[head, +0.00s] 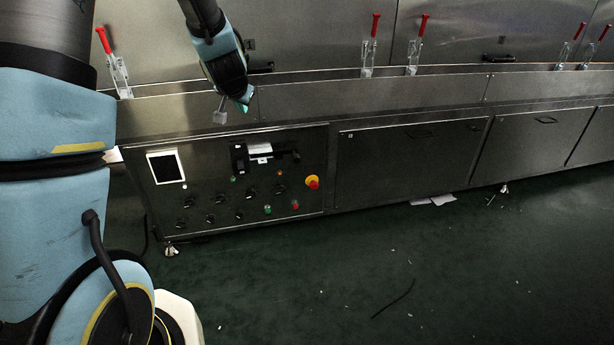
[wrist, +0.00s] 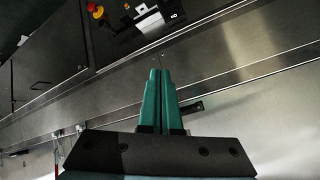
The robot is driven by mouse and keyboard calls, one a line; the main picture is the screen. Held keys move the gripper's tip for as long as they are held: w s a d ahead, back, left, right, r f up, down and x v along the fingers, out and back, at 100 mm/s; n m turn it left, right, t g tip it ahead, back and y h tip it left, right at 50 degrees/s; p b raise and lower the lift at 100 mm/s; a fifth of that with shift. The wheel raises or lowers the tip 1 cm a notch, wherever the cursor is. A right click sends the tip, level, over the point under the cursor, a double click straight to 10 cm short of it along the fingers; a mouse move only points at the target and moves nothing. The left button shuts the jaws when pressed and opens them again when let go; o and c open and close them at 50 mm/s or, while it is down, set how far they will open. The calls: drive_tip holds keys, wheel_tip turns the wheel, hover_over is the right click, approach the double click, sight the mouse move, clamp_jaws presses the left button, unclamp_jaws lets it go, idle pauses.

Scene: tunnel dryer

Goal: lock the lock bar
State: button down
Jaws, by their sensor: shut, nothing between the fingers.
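A black bar-like fitting (head: 268,158) with a white label sits on the upper part of the control panel. It looks like the lock bar, but I cannot tell its lock state. It also shows at the top of the wrist view (wrist: 138,22). My gripper (head: 244,103) is above and slightly left of it, in front of the machine's upper ledge, pointing down. Its two green fingers (wrist: 160,75) are shut together with nothing between them, apart from the fitting. A small grey piece (head: 220,115) shows just left of the fingertips; I cannot tell what it is.
The control panel carries knobs, a small screen (head: 165,167) and a red and yellow emergency button (head: 312,182). Red-handled clamps (head: 371,40) stand upright along the ledge (head: 370,96). Steel doors lie behind. The green floor (head: 330,275) in front is mostly clear, with scattered scraps.

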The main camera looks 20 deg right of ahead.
drive_tip(key=w+d+f+m+t+y+b, duration=0.1)
drive_tip(key=d+f+m+t+b, duration=0.2)
drive_tip(key=d+f+b, duration=0.7)
drive_tip(key=w+d+f+m+t+b, duration=0.2)
drive_tip(key=d+f+t+b, duration=0.1)
drive_tip(key=d+f+b, duration=0.55)
drive_tip(key=s+d+f+m+t+y+b, duration=0.1)
drive_tip(key=s+d+f+b, duration=0.3)
drive_tip(key=d+f, duration=0.4)
drive_tip(key=shift+s+d+m+t+y+b, duration=0.15)
drive_tip(key=shift+s+m+t+y+b, duration=0.25)
drive_tip(key=shift+s+t+y, duration=0.35)
drive_tip(key=shift+f, duration=0.1)
drive_tip(key=w+a+f+b, duration=0.1)
drive_tip(key=w+a+b, duration=0.3)
drive_tip(key=w, duration=0.6)
drive_tip(key=b, duration=0.2)
drive_tip(key=shift+w+b, duration=0.35)
drive_tip(key=shift+w, duration=0.05)
drive_tip(key=shift+a, duration=0.15)
